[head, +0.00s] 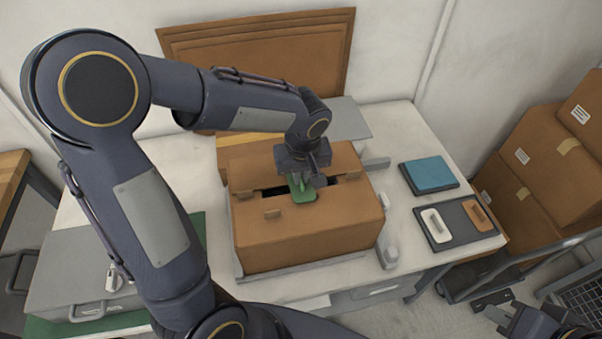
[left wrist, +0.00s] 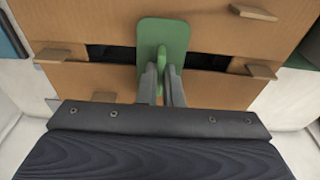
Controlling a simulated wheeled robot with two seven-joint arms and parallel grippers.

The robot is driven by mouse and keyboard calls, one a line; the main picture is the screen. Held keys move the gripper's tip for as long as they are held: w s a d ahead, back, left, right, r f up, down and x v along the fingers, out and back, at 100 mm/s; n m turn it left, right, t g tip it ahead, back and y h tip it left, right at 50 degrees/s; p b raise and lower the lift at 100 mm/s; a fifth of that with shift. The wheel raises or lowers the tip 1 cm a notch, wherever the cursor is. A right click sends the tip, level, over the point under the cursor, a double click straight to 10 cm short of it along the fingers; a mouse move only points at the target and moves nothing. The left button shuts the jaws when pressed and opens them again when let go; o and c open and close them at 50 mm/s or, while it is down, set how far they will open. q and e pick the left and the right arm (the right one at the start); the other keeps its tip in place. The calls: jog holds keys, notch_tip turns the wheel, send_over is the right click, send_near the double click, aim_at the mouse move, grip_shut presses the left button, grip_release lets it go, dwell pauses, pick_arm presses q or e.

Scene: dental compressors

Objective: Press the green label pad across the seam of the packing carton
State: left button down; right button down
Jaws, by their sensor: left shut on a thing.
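The packing carton (head: 310,236) sits on the white table with a dark open gap along the seam between its top flaps. The green label pad (head: 303,196) lies at the middle of that seam and spans the gap in the left wrist view (left wrist: 176,33). My left gripper (head: 302,184) is above the carton, its fingers shut on the pad's upright green handle. Whether the pad touches the flaps everywhere is hard to tell. The right gripper (head: 492,305) is at the lower right corner, away from the carton; its fingers appear apart.
A dark tray (head: 455,238) with a white block and an orange-brown block lies right of the carton, with a blue pad (head: 430,173) behind it. A grey case (head: 75,275) stands at left. Several brown boxes (head: 525,150) are stacked at far right.

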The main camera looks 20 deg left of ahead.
aim_at(302, 182)
pick_arm(q)
jog(key=shift+s+f+b, duration=0.15)
jog(key=shift+f+b, duration=0.4)
jog(key=shift+b, duration=0.05)
dwell(1.9)
jog(key=c, duration=1.5)
grip_release()
jog(key=shift+r, duration=0.1)
jog(key=shift+r, duration=0.1)
jog(key=r, duration=0.6)
jog(key=shift+s+d+r, duration=0.25)
jog(key=shift+d+r, duration=0.1)
jog(key=shift+r, duration=0.05)
jog(key=shift+s+r, duration=0.15)
jog(key=shift+r, duration=0.25)
jog(key=s+m+t+h, duration=0.1)
jog(key=s+m, duration=0.1)
jog(key=s, duration=0.3)
jog(key=s+a+m+t+h, duration=0.1)
jog(key=s+m+h, duration=0.1)
jog(key=s, duration=0.4)
jog(key=s+f+m+t+h, duration=0.1)
jog(key=s+t, duration=0.1)
jog(key=s, duration=0.3)
jog(key=shift+s+a+m+h, duration=0.25)
jog(key=shift+s+m+h, duration=0.05)
jog(key=shift+m+h, duration=0.1)
